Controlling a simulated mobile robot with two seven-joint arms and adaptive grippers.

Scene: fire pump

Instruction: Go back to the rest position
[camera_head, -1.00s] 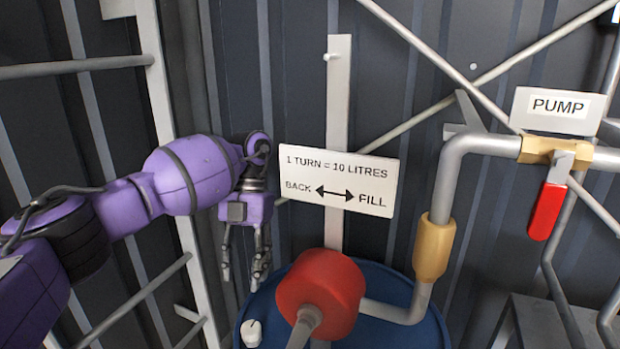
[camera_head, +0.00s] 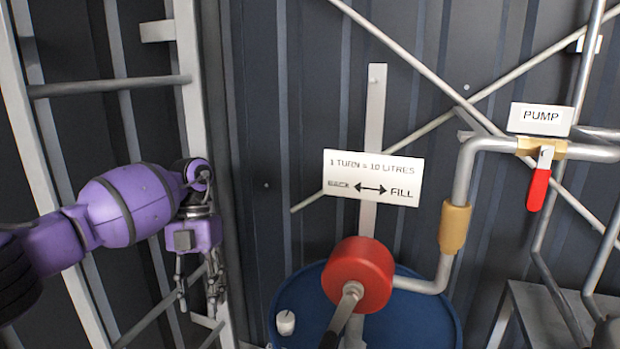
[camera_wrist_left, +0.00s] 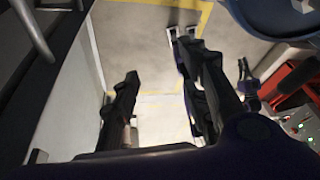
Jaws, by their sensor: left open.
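My left gripper (camera_head: 198,287) hangs with its fingers pointing down in the head view, left of the blue drum and in front of the ladder. It is open and empty. In the left wrist view its two fingers (camera_wrist_left: 160,105) stand apart with only floor between them. The red pump wheel (camera_head: 358,275) with its grey crank handle (camera_head: 343,312) sits above the blue drum (camera_head: 428,312), clear of the gripper.
A grey ladder (camera_head: 192,90) stands behind my left arm. A sign (camera_head: 372,178) hangs above the pump wheel. A pipe with a red-handled valve (camera_head: 538,188) runs to the right under a PUMP label (camera_head: 540,119). A white cap (camera_head: 285,322) sits on the drum.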

